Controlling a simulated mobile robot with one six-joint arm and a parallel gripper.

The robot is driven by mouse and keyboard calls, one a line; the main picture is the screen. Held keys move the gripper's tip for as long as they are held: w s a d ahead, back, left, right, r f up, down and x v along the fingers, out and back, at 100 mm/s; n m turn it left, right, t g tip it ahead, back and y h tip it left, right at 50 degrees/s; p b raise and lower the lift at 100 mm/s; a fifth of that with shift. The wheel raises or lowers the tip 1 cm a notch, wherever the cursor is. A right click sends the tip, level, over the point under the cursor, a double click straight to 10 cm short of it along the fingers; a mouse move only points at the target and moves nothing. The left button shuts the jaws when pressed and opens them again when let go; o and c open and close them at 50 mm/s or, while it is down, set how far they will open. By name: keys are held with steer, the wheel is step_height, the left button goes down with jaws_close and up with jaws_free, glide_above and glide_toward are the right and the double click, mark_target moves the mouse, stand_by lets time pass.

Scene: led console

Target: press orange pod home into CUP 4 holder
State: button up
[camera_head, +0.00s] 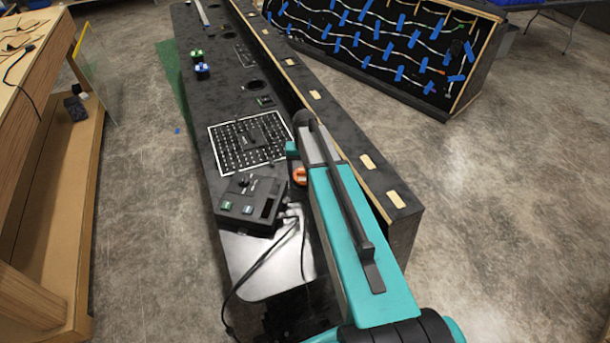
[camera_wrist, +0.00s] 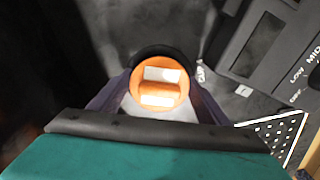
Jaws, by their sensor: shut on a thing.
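The orange pod (camera_wrist: 160,75) shows in the wrist view as a round orange face with pale rectangular patches. My gripper (camera_wrist: 160,92) is shut on it, with a dark purplish finger at each side. A black curved rim lies against the pod's far edge; I cannot tell whether it is the CUP 4 holder or part of the pod, nor how deep the pod sits. In the head view the orange pod (camera_head: 299,175) shows at the console's right side, just left of my teal arm. The arm hides most of the gripper there. No CUP 4 label is readable.
A black control box (camera_head: 250,205) with a cable stands left of the pod; its lettered face (camera_wrist: 275,45) shows in the wrist view. A white-bordered dotted panel (camera_head: 225,150) lies beyond it. Green (camera_head: 196,54) and blue (camera_head: 202,71) pods stand farther along the console, near open round holes.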

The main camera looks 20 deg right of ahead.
steer(key=shift+f, duration=0.1)
steer(key=o, duration=1.1)
steer(key=shift+s, duration=0.1)
steer(key=shift+r, duration=0.45)
steer(key=shift+d+r+b, duration=0.1)
steer(key=shift+r+b, duration=1.7)
steer(key=shift+r, duration=4.75)
